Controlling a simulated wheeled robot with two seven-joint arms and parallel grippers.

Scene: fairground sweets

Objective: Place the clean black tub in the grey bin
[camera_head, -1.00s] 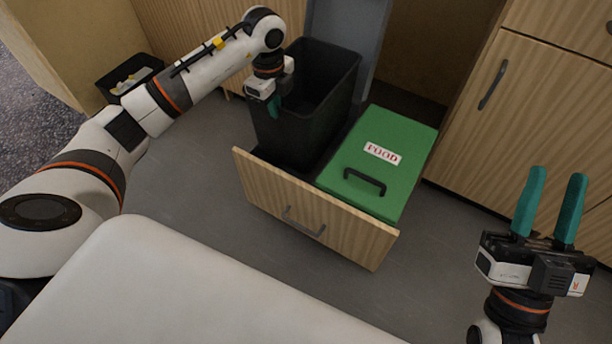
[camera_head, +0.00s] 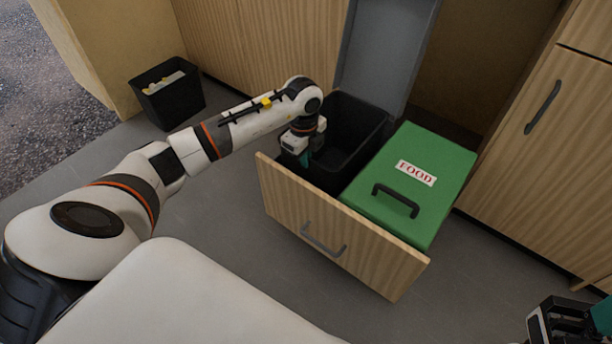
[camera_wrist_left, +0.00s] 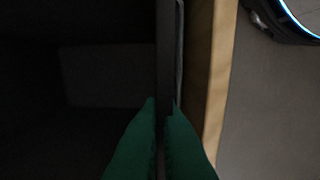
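The black tub (camera_head: 352,135) is sunk in the pulled-out drawer, upright as far as I can see; the drawer front hides its lower part. A grey lid (camera_head: 385,50) stands raised behind it. The grey bin's body is mostly hidden; a thin grey strip beside the tub in the left wrist view may be its rim. My left gripper (camera_head: 304,158) is at the tub's near left side. In the left wrist view its green fingers (camera_wrist_left: 161,103) are closed on the tub's thin dark wall (camera_wrist_left: 165,50). My right gripper (camera_head: 585,320) is cut off at the lower right, so its opening is unclear.
The wooden drawer front (camera_head: 335,235) stands close to the tub. A green lid marked FOOD (camera_head: 425,195) lies right of it. Another black tub (camera_head: 168,95) with scraps in it stands on the floor at the back left. Grey floor (camera_head: 205,215) is free left of the drawer.

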